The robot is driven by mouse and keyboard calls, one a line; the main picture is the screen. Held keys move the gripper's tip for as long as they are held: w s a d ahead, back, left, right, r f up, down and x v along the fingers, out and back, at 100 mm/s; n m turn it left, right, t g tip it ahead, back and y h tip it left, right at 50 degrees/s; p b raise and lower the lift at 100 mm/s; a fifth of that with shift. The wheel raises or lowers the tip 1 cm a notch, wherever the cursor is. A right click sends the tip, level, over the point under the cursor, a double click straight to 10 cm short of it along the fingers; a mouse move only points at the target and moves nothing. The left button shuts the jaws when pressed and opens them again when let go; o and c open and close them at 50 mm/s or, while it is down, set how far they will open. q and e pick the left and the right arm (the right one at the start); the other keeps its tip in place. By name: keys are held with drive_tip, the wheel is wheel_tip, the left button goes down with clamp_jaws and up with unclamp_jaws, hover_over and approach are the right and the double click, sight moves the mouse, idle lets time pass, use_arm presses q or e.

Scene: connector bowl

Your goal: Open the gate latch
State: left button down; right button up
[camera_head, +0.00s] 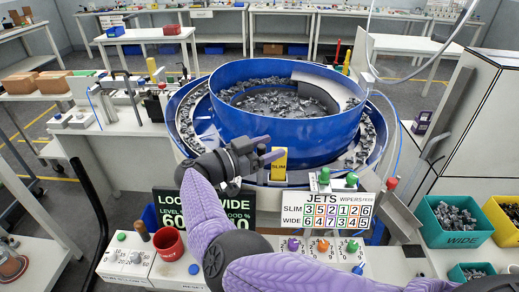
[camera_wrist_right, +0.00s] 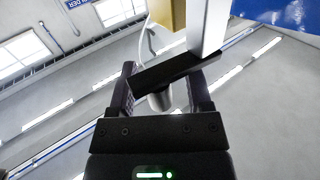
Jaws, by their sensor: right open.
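My right gripper (camera_head: 268,150) reaches in on a purple arm to the front wall of the blue bowl (camera_head: 285,125). Its fingers are beside a yellow upright plate (camera_head: 279,165) with dark lettering too small to read. In the right wrist view, my gripper (camera_wrist_right: 164,82) is open. A black bar (camera_wrist_right: 170,72) crosses between the fingertips, with a grey round knob (camera_wrist_right: 160,101) below it and a pale upright post (camera_wrist_right: 207,25) above. These may be the gate latch; I cannot tell for sure. Contact with the fingers is unclear. My left gripper is out of view.
The bowl holds many grey connectors. In front stand a JETS sign (camera_head: 325,212), a dark level display (camera_head: 205,210), a red cup (camera_head: 168,243) and knob panels. A teal WIDE bin (camera_head: 450,236) and a yellow bin (camera_head: 500,225) are at right.

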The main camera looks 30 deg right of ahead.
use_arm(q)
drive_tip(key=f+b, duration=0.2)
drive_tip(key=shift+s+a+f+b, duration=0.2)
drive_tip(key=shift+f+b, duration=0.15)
use_arm(e)
drive_tip(key=a, duration=0.9)
drive_tip(key=shift+s+a, duration=0.25)
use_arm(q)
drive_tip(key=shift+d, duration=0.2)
